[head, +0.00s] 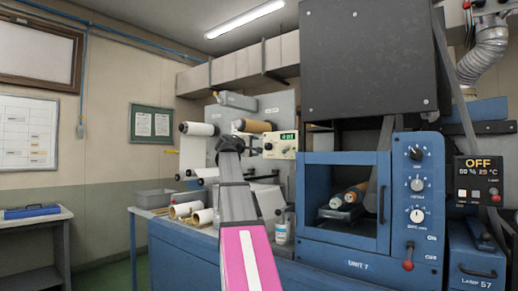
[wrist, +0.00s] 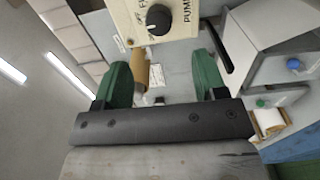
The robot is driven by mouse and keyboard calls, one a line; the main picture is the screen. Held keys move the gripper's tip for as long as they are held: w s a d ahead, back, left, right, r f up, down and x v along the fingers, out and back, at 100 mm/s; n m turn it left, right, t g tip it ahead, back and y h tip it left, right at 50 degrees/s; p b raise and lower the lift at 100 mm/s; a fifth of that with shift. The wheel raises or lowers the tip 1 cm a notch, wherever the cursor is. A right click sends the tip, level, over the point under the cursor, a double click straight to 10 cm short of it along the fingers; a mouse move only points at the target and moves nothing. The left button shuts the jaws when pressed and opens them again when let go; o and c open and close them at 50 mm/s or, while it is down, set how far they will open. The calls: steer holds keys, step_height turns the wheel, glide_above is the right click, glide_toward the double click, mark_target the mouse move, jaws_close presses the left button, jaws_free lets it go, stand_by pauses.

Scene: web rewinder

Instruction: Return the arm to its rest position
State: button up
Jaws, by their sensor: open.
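My arm (head: 240,205), grey with a magenta section, reaches from the bottom middle of the head view up toward the rewinder (head: 280,108). Its dark wrist end stands in front of the rewinder, left of a cream control box (head: 269,146) with a green readout. My gripper's fingers are hidden in the head view. In the wrist view my gripper (wrist: 162,70) has two green fingers, spread wide with nothing between them. A cream panel (wrist: 133,22) with a black knob lies beyond the fingertips. I cannot tell its distance from them.
A blue cabinet (head: 320,258) runs along the front. A blue-framed chamber (head: 309,190) holding rolls stands to the right. Pale rolls (head: 186,210) and a grey bin (head: 152,198) lie on the left. A side table (head: 55,217) stands far left, with open floor before the cabinet.

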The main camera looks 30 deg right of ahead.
steer(key=shift+s+a, duration=0.15)
steer(key=shift+a, duration=0.15)
steer(key=w+a+f+y, duration=0.1)
steer(key=a+f+y, duration=0.3)
steer(key=f, duration=1.1)
steer(key=a+f+g+y, duration=0.15)
steer(key=a+f, duration=0.45)
steer(key=f, duration=0.9)
steer(key=w+a+f+t+y, duration=0.1)
steer(key=a+f+y, duration=0.25)
steer(key=f, duration=1.15)
steer(key=s+a+f+m+g+y, duration=0.1)
steer(key=s+a+f+g+y, duration=0.1)
steer(key=s+a+f, duration=0.5)
steer(key=s+a+f+m+g+y, duration=0.2)
steer(key=s+a+f, duration=0.5)
steer(key=f, duration=0.8)
steer(key=s+a+f+m+g+y, duration=0.1)
steer(key=s+a+f+g+y, duration=0.1)
steer(key=s+a+f, duration=0.5)
step_height(320, 180, down, 5)
steer(key=shift+s+r+y, duration=0.15)
steer(key=shift+s+y, duration=0.65)
steer(key=shift+s, duration=0.2)
steer(key=shift+a, duration=0.1)
steer(key=shift+c, duration=0.3)
